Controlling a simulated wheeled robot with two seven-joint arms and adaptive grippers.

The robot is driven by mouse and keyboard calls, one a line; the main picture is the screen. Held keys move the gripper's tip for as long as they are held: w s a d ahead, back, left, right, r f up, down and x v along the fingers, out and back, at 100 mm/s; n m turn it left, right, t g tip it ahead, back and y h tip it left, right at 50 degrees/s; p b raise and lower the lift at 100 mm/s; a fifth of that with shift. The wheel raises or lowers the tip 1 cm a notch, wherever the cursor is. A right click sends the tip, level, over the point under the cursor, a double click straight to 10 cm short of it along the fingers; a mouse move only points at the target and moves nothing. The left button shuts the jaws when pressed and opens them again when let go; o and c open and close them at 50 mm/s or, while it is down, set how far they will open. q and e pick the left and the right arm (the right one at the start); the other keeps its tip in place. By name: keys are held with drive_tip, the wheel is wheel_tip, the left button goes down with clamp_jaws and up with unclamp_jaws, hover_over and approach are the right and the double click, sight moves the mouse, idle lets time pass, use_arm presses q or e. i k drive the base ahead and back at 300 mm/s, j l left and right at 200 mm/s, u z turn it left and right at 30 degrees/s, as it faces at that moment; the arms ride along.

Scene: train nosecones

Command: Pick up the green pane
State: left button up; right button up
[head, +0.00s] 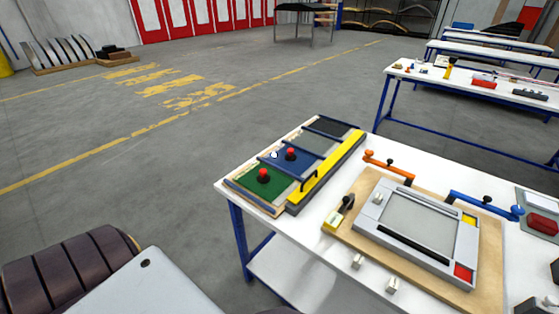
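The green pane (265,191) lies flat at the near left end of a rack (237,188) on the white table. A red knob (263,173) on a dark base stands on top of it. A blue pane (283,165) with its own red knob (291,152) lies just behind it, past a dark crossbar. Neither of my grippers is in view, so nothing is seen touching the green pane.
A yellow bar (330,169) runs along the rack's right side. A wooden board with a grey frame (438,259), orange (388,168) and blue (483,205) clamps fills the table's right. A bare strip of white tabletop (318,235) lies in front.

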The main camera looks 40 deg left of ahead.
sight(267, 183)
drive_tip(key=u, duration=1.35)
